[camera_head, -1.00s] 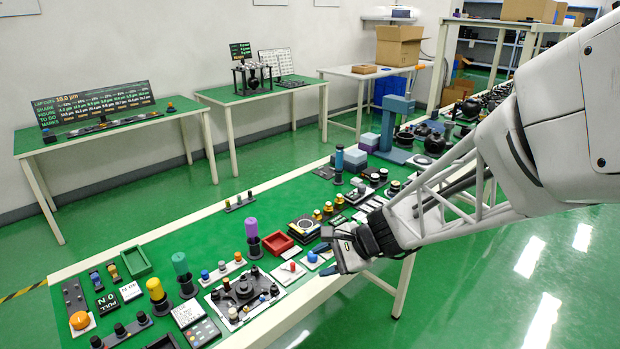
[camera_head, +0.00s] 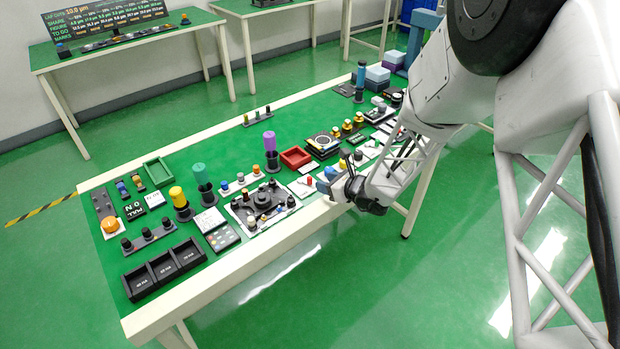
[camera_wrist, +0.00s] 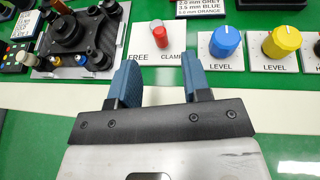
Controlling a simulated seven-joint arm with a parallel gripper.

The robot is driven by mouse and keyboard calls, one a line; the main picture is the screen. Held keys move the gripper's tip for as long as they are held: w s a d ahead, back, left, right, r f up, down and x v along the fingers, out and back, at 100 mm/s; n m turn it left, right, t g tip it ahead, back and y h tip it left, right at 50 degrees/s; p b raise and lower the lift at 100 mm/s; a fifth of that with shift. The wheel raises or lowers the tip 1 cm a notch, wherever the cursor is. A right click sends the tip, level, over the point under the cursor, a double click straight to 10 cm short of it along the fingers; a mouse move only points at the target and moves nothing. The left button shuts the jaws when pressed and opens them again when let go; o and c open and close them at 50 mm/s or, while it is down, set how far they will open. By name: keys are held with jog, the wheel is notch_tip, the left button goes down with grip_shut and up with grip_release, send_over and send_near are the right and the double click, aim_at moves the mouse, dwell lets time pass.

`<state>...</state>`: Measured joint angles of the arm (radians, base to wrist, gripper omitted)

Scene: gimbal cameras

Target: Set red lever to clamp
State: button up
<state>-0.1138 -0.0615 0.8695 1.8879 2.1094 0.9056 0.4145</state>
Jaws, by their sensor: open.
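The red lever (camera_wrist: 161,43) sits on a white plate (camera_wrist: 140,38) in the upper middle of the wrist view. The plate reads FREE on the left and CLAMP on the right, the latter partly hidden by my right finger. The lever's grey end points up in the picture, between the two labels. My gripper (camera_wrist: 160,78) is open and empty, its blue fingers apart below the plate in that view. In the head view the red lever (camera_head: 309,181) is small, and my gripper (camera_head: 326,180) is just right of its plate at the table's front edge.
Right of the lever are a blue LEVEL knob (camera_wrist: 225,40) and a yellow knob (camera_wrist: 282,42). A dark fixture with several posts (camera_wrist: 80,35) stands on the left. A red tray (camera_head: 295,157) and purple cylinder (camera_head: 269,141) stand behind in the head view.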

aim_at(310, 177)
jog(key=shift+w+a, duration=0.1)
jog(key=shift+a, duration=0.05)
jog(key=shift+x, duration=3.7)
grip_shut()
